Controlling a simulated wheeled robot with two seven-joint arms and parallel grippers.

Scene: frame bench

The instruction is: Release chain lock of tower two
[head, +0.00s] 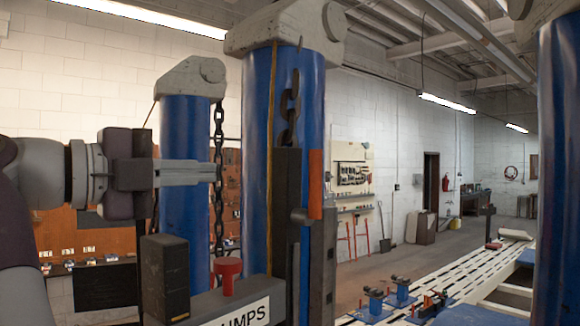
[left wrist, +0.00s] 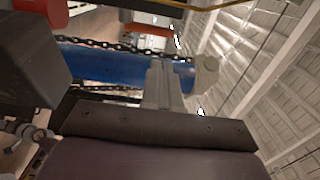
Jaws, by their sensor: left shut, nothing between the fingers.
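Several blue towers with grey caps show in the head view: one behind my gripper (head: 185,240), a nearer middle one (head: 312,100) and one at the right edge (head: 560,150). No number is readable on them. A dark chain (head: 290,112) hangs at the middle tower, above a dark upright housing. A red-orange lever (head: 315,184) stands upright on that housing; an orange-red bar (left wrist: 148,29) shows in the left wrist view. My left gripper (head: 212,172) is shut and empty, left of the middle tower and apart from the lever. Its fingers (left wrist: 160,72) show in the wrist view. My right gripper is not visible.
A dark box (head: 165,278) and a red knob (head: 228,275) stand below my left gripper, by a grey beam with a partly hidden label (head: 240,313). Another chain (head: 218,145) hangs by the rear tower. A slotted white frame bench (head: 470,265) lies at right.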

